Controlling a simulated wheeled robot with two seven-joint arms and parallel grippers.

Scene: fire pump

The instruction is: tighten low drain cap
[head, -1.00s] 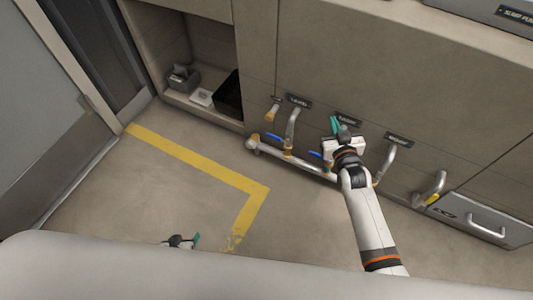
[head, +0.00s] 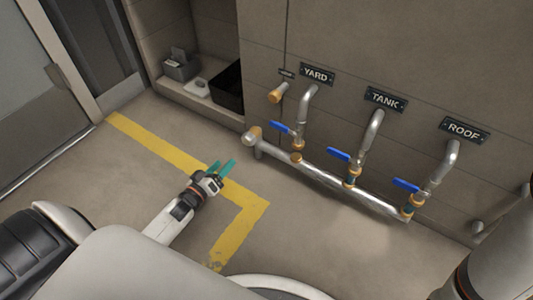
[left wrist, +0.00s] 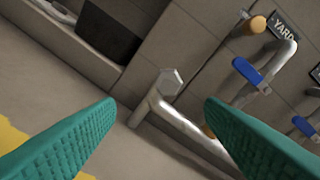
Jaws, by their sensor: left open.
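A low metal pipe (head: 325,178) runs along the wall near the floor. In the left wrist view the cap (left wrist: 171,80) looks many-sided and grey, ahead between the fingers. My left gripper (head: 224,170) is open and empty, with teal fingers. It is over the floor, to the left of and nearer than the cap, not touching it. My right gripper is out of view; only its arm shows at the right edge.
Blue-handled valves stand below the YARD (head: 317,74), TANK (head: 385,98) and ROOF (head: 463,130) signs. A brass-ended stub (head: 278,93) sticks out above the cap. A black bin (head: 229,88) is in the left alcove. Floor with yellow tape (head: 165,147) is open.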

